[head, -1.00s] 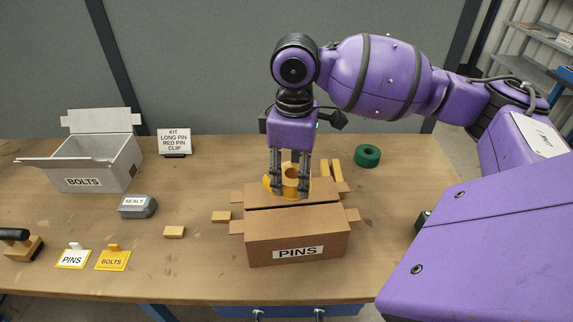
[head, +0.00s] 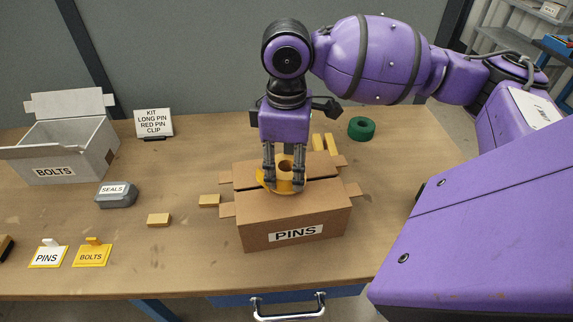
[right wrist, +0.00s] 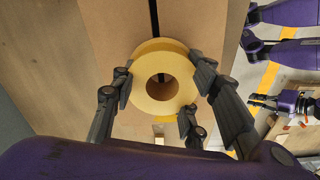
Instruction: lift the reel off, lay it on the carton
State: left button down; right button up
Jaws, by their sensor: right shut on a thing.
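The yellow reel (head: 284,170), a thick ring with a central hole, is in my right gripper (head: 285,187). The fingers grip its outer rim from both sides; the right wrist view shows the reel (right wrist: 165,86) lying flat between them. The brown carton (head: 260,224) labelled PINS is directly below, its top flaps nearly meeting with a dark slit between. The reel is over the carton's top; whether it touches I cannot tell. What looks like my left gripper (right wrist: 263,103) is small at the right of the right wrist view, its finger state unclear; it is out of the head view.
A green reel (head: 361,128) lies on the table behind right. At left are a grey BOLTS box (head: 85,165), a SEALS box (head: 117,195), small blocks (head: 159,220) and tags (head: 92,255). The table front right is clear.

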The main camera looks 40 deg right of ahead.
pick_arm(q)
jog(key=shift+s+f, duration=0.15)
jog(key=shift+s, duration=0.15)
pick_arm(e)
jog(key=shift+f, duration=0.2)
pick_arm(q)
jog(key=shift+w, duration=0.35)
pick_arm(e)
jog(key=shift+f, duration=0.55)
jog(key=o, duration=1.4)
jog(key=shift+c, duration=0.2)
pick_arm(q)
jog(key=shift+w+r, duration=0.1)
jog(key=shift+r, duration=0.15)
jog(key=shift+f, duration=0.1)
pick_arm(e)
jog(key=shift+r, duration=0.4)
notch_tip(320, 180, up, 11)
pick_arm(q)
jog(key=shift+s+a, duration=0.1)
jog(key=shift+s, duration=0.15)
